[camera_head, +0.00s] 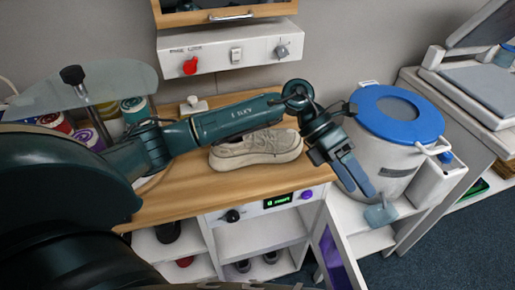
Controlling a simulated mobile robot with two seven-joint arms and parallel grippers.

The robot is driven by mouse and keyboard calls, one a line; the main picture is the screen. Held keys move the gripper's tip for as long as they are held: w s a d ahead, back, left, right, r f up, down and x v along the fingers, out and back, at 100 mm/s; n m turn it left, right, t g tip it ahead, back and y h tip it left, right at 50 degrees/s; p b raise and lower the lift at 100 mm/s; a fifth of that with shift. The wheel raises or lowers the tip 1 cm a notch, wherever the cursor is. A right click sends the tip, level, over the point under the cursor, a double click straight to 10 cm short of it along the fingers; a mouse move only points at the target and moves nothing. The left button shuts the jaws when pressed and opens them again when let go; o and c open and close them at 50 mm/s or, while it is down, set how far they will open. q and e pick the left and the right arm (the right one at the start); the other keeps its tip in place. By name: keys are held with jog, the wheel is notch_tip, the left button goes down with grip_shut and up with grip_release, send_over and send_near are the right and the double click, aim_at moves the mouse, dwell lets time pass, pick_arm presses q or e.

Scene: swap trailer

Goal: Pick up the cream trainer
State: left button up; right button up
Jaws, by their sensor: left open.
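The cream trainer (256,150) rests upright on the wooden counter, its toe pointing right. My left arm crosses over it from the left and hides part of its top edge. My left gripper (368,193) is open and empty. It hangs to the right of the trainer, apart from it, beyond the counter's right edge and in front of the white bin. My right gripper is not in view.
A white bin (382,152) with a blue lid (398,112) stands right of the wooden counter (185,205). Several coloured spools stand at the back left. A control panel (230,56) hangs on the wall. Shelves below hold dark items.

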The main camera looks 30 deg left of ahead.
pick_arm(q)
jog(key=w+a+r+t+y, duration=0.1)
jog(key=w+a+r+y, duration=0.2)
jog(key=a, duration=0.5)
jog(key=w+a+r+y, duration=0.2)
jog(key=a+y, duration=0.3)
jog(key=a, duration=0.3)
jog(key=w+a+r+t+y, duration=0.1)
jog(key=w+a+r+y, duration=0.2)
jog(key=a, duration=0.6)
jog(key=y+b, duration=0.1)
send_over(257, 131)
notch_tip(257, 131, down, 6)
jog(key=shift+n, duration=0.4)
jog(key=f, duration=0.4)
jog(key=s+f+p, duration=0.1)
jog(key=f, duration=0.1)
jog(key=shift+d+f, duration=0.25)
jog(key=shift+d, duration=0.05)
jog(key=shift+r, duration=0.1)
jog(key=c, duration=1.5)
